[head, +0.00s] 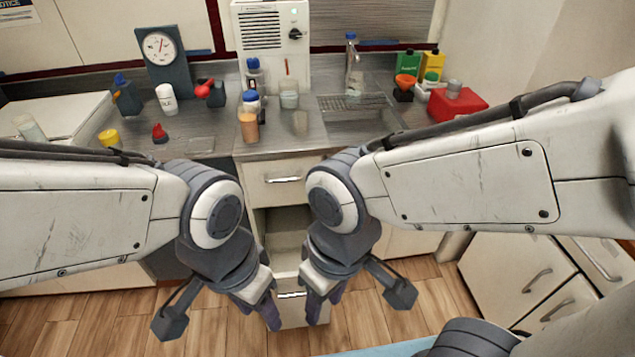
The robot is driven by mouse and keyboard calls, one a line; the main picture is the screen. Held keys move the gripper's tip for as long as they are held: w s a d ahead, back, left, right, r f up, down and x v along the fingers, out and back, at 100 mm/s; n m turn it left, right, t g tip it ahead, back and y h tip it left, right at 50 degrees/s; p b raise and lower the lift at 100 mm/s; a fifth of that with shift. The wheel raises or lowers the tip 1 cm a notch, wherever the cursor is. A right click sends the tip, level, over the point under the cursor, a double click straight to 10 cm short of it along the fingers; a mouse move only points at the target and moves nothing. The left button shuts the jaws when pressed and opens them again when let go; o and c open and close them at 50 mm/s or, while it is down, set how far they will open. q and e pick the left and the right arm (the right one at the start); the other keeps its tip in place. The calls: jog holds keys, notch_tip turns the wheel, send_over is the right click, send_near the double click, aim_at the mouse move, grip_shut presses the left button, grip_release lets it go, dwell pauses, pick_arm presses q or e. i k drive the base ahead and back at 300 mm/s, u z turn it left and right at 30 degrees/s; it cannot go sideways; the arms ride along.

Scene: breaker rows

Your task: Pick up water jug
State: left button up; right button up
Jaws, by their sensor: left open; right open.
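No object is clearly recognisable as the water jug. My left gripper (266,308) and my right gripper (321,305) hang low in front of the drawers, below the counter top. Both are open, point downward and hold nothing visible. They are well apart from the counter objects.
A blue-capped bottle (249,120), a red box (457,103), a white bottle (166,99) and a dial scale (163,55) stand around. An open drawer space (286,218) lies behind my grippers.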

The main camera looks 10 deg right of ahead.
aim_at(355, 79)
jog(key=k, duration=0.55)
jog(key=z, duration=0.65)
jog(key=i, duration=0.4)
jog(key=z, duration=0.6)
jog(key=i, duration=1.6)
jog(key=u, duration=0.7)
